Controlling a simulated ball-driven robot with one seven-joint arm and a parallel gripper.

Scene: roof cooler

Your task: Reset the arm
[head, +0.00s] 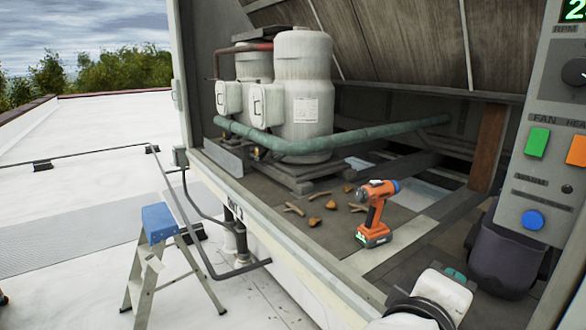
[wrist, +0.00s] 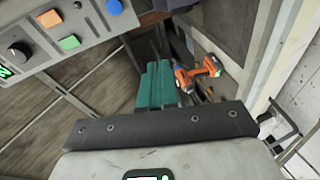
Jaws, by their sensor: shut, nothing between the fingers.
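My gripper (wrist: 159,66) shows in the wrist view as two teal fingers pressed together, with nothing between them. It points into the open cooler housing. In the head view, part of my white arm shows at the lower right, near the front edge of the housing; the fingertips cannot be made out clearly there. An orange and black cordless drill (head: 372,212) stands upright on the housing floor, apart from my arm. In the wrist view the drill (wrist: 197,72) appears just right of the fingers, not held.
A control panel (head: 548,150) with green, orange and blue buttons is at the right. A dark bin (head: 503,255) sits below it. White tanks (head: 303,90) and a green pipe (head: 290,143) fill the housing's back left. Sticks and leaves lie near the drill. A stepladder (head: 160,225) stands outside.

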